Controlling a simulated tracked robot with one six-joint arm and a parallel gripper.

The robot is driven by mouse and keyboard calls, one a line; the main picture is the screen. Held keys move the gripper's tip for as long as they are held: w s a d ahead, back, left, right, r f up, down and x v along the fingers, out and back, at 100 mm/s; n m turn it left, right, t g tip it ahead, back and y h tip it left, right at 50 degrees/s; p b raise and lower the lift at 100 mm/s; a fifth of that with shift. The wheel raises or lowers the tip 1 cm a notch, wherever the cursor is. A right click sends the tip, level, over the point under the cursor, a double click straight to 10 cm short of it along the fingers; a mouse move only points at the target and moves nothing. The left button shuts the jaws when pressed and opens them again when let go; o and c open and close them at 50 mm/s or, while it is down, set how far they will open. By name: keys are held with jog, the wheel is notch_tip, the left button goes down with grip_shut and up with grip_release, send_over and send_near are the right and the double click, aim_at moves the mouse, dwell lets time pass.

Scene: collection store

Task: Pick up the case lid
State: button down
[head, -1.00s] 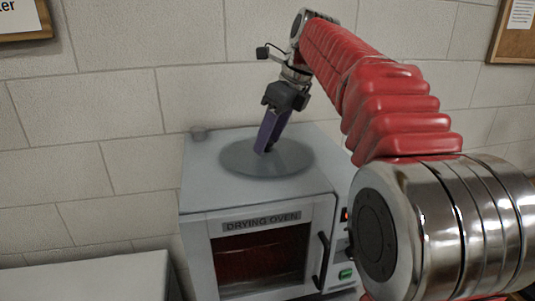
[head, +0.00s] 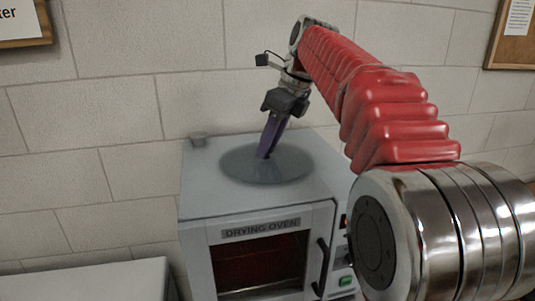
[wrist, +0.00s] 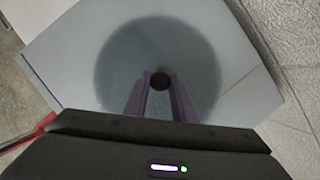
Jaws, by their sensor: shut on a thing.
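The case lid (head: 290,172) is a round, grey, see-through disc with a darker rim area, lying flat at the top of the drying oven. In the wrist view the lid (wrist: 125,55) shows as a dark disc with a small black knob (wrist: 160,80) at its middle. My gripper (head: 264,156) comes down from above with its purple fingers at the middle of the lid. In the wrist view the fingers are on either side of the knob, shut on it. I cannot tell whether there is a gap between the lid and the oven top.
The white drying oven (head: 200,190) has a dark window and a handle (head: 321,268) on its front. A block wall (head: 120,80) is close behind. A pale surface (head: 95,282) is at the lower left.

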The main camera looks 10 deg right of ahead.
jog(key=shift+r, duration=0.1)
notch_tip(320, 180, up, 10)
dwell(0.8)
jog(key=shift+s, duration=0.15)
dwell(0.6)
